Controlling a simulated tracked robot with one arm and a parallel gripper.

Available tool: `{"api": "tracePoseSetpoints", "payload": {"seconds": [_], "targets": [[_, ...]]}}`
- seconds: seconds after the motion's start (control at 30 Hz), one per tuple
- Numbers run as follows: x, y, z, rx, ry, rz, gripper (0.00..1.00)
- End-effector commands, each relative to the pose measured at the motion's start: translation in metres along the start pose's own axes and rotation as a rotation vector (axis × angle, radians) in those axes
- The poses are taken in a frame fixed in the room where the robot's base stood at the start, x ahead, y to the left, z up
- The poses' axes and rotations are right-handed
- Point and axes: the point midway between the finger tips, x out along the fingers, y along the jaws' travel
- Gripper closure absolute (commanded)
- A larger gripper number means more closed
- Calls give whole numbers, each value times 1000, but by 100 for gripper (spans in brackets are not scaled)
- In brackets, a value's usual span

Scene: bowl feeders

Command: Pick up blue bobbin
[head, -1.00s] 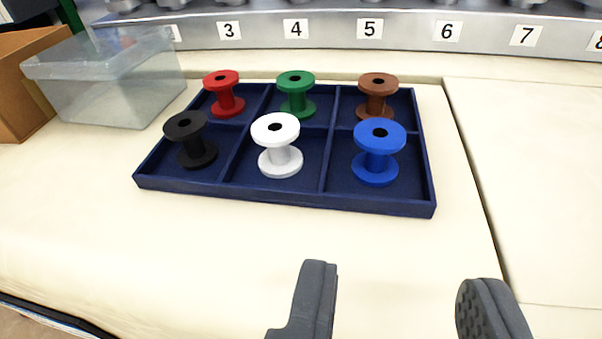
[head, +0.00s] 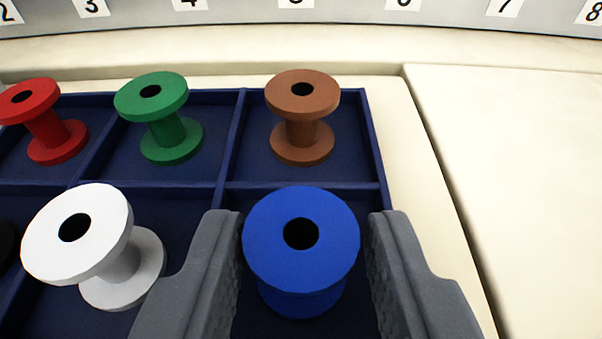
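The blue bobbin (head: 300,265) stands upright in the front right compartment of the dark blue tray (head: 375,150). My gripper (head: 305,225) has one finger on each side of the bobbin's top flange. A narrow gap shows on the right side, and the left finger is very close to the flange. The fingers are spread and do not visibly squeeze it. The bobbin's spool core is hidden under its top flange.
A white bobbin (head: 120,262) stands just left of my left finger. Brown (head: 302,135), green (head: 165,130) and red (head: 50,135) bobbins stand in the back row. A black bobbin (head: 6,245) shows at the left edge. The cream surface (head: 520,170) to the right is clear.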

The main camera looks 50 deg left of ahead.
Motion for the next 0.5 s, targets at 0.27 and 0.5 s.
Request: {"api": "tracePoseSetpoints", "payload": {"seconds": [0.27,0.5], "targets": [[23,0,1,2,-1,0,66],[22,0,1,1,-1,0,94]]}}
